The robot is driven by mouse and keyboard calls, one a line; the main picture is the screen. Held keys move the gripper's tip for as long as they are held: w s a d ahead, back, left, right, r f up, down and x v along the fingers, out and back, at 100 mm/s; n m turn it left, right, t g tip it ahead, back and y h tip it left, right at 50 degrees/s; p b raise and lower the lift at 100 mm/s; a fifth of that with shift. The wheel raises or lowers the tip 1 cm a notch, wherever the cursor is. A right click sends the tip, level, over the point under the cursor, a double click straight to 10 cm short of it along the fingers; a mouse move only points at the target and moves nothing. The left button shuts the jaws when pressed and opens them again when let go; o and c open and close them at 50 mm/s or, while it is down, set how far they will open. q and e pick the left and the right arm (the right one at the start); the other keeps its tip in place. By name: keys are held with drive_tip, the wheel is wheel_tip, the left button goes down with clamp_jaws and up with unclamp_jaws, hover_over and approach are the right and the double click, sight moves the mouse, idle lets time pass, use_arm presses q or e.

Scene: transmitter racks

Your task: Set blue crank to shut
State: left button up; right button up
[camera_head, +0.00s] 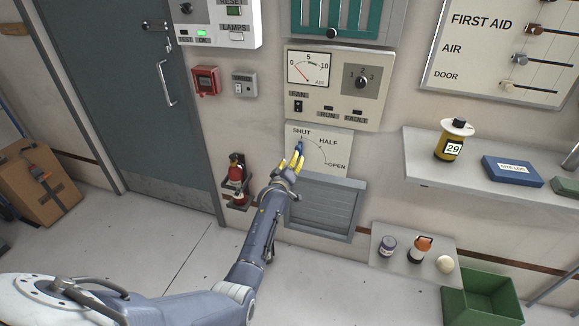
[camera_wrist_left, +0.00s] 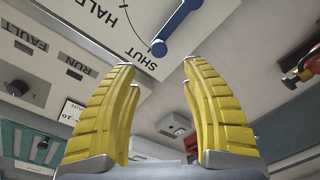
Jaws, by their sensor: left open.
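The blue crank (camera_head: 300,147) is on a pale wall plate (camera_head: 334,142) marked SHUT, HALF and OPEN along an arc. In the head view it points up towards the SHUT label. In the left wrist view the blue crank (camera_wrist_left: 181,25) shows its rounded end close to the SHUT lettering. My left gripper (camera_head: 297,158) is in front of the plate with its yellow fingers hiding part of the crank. In the left wrist view the left gripper (camera_wrist_left: 158,65) is open, with nothing between its fingers; the crank's end is beyond the fingertips, apparently apart.
A grey louvred vent (camera_head: 325,208) is below the plate, and a gauge panel (camera_head: 336,88) is above. A shelf (camera_head: 485,172) with a yellow-and-black container (camera_head: 451,142) juts out at right.

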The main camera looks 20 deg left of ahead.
use_arm(q)
drive_tip(key=shift+s+d, duration=0.2)
drive_tip(key=shift+s, duration=1.1)
drive_tip(key=s+d+f+m+g+h, duration=0.1)
drive_tip(key=s+d+f+m+g, duration=0.2)
drive_tip(key=f, duration=0.9)
drive_tip(key=s+d+f+m+g+h, duration=0.1)
drive_tip(key=s+d+f+m, duration=0.3)
drive_tip(key=f, duration=0.7)
drive_tip(key=s+d+f+m+g, duration=0.2)
drive_tip(key=s+f+m+g, duration=0.25)
drive_tip(key=s+f, duration=1.5)
drive_tip(key=s+f+m+g, duration=0.1)
drive_tip(key=s+f, duration=0.3)
drive_tip(key=s, duration=0.4)
drive_tip(key=s+f+g, duration=0.2)
drive_tip(key=s+f, duration=0.2)
drive_tip(key=s, duration=0.3)
drive_tip(key=s+f+m+g, duration=0.1)
drive_tip(key=s+f, duration=0.4)
drive_tip(key=s, duration=0.3)
drive_tip(key=s+f+g, duration=0.1)
drive_tip(key=s+f, duration=0.1)
drive_tip(key=s, duration=1.1)
drive_tip(key=s+f+m+g, duration=0.1)
drive_tip(key=s+f+g, duration=0.1)
drive_tip(key=s, duration=1.1)
drive_tip(key=shift+h, duration=0.4)
